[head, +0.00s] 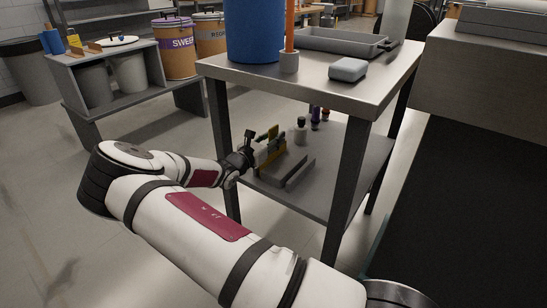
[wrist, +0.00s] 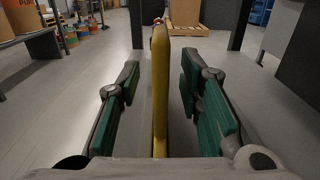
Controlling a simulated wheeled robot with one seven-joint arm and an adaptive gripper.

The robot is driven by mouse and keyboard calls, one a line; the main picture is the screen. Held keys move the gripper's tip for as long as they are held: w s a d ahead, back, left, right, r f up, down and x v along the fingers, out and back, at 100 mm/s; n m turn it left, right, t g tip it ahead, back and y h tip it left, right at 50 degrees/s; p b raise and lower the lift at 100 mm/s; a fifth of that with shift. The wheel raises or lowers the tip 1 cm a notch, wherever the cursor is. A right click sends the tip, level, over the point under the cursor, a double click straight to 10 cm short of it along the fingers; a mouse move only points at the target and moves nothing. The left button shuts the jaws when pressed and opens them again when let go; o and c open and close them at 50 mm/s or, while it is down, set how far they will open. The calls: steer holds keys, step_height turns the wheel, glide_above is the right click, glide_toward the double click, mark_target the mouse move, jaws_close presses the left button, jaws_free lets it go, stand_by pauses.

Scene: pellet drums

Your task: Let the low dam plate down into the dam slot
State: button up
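A thin yellow plate (head: 271,153), which I take as the dam plate, stands upright at the lower shelf of the metal table. In the wrist view the yellow plate (wrist: 161,85) runs edge-on between my fingers. My gripper (head: 264,141) is at the plate; in the wrist view my gripper (wrist: 160,88) is open, with a visible gap between each green pad and the plate. A grey channel-like piece (head: 288,174) lies on the shelf beside the plate; I cannot tell whether it is the dam slot. The plate's lower edge is hidden in the head view.
The table's lower shelf (head: 325,192) also holds several small bottles (head: 314,120) behind the plate. The table legs (head: 347,188) and tabletop (head: 300,72) frame this space. A blue drum (head: 254,30) and grey tray (head: 335,42) stand on top.

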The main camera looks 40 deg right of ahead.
steer(key=shift+w+d, duration=0.1)
steer(key=shift+c, duration=0.5)
jaws_close()
steer(key=shift+r, duration=0.1)
